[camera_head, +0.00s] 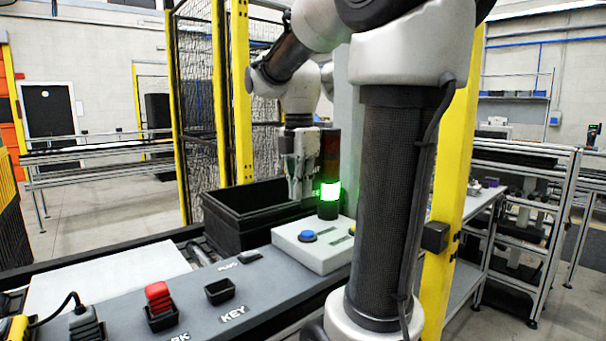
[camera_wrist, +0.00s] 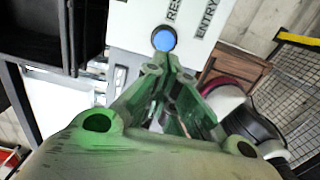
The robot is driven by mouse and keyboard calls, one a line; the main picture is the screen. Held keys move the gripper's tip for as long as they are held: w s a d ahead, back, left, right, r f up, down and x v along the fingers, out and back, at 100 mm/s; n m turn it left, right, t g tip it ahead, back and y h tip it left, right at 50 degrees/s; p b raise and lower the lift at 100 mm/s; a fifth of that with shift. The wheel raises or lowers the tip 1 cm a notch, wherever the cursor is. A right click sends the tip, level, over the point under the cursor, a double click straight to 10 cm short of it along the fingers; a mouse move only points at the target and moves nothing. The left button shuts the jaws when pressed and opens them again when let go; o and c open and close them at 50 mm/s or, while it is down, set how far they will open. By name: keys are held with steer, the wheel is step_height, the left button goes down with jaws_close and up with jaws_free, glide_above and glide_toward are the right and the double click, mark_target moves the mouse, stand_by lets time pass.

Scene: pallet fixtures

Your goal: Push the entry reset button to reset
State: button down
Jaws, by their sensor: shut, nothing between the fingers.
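The blue round button (camera_head: 307,236) sits on top of the white control box (camera_head: 290,255). In the wrist view the blue button (camera_wrist: 164,39) lies just beyond my fingertips, beside lettering that reads "RES" and "ENTRY", partly cut off. My gripper (camera_head: 299,194) points down in the head view, above the box area and apart from the button. In the wrist view my gripper (camera_wrist: 170,65) is shut and empty, its green-lit fingertips together. A yellow button (camera_head: 352,229) on the box is mostly hidden by my arm.
A stack light (camera_head: 330,193), lit green, stands close to the right of my gripper. A black bin (camera_head: 235,212) is behind and left of the box. The grey front panel holds a red plug (camera_head: 159,296) and an empty black socket (camera_head: 219,291). A yellow post (camera_head: 458,190) stands at right.

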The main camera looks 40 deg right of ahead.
step_height(320, 180, up, 4)
steer(key=shift+f, duration=0.15)
stand_by(0.8)
steer(key=s+a+f+m+t, duration=0.4)
steer(key=s+a+f+m, duration=0.4)
steer(key=m, duration=1)
steer(key=s+f, duration=0.1)
steer(key=s, duration=0.2)
steer(key=shift+a+f, duration=0.2)
steer(key=shift+f, duration=0.2)
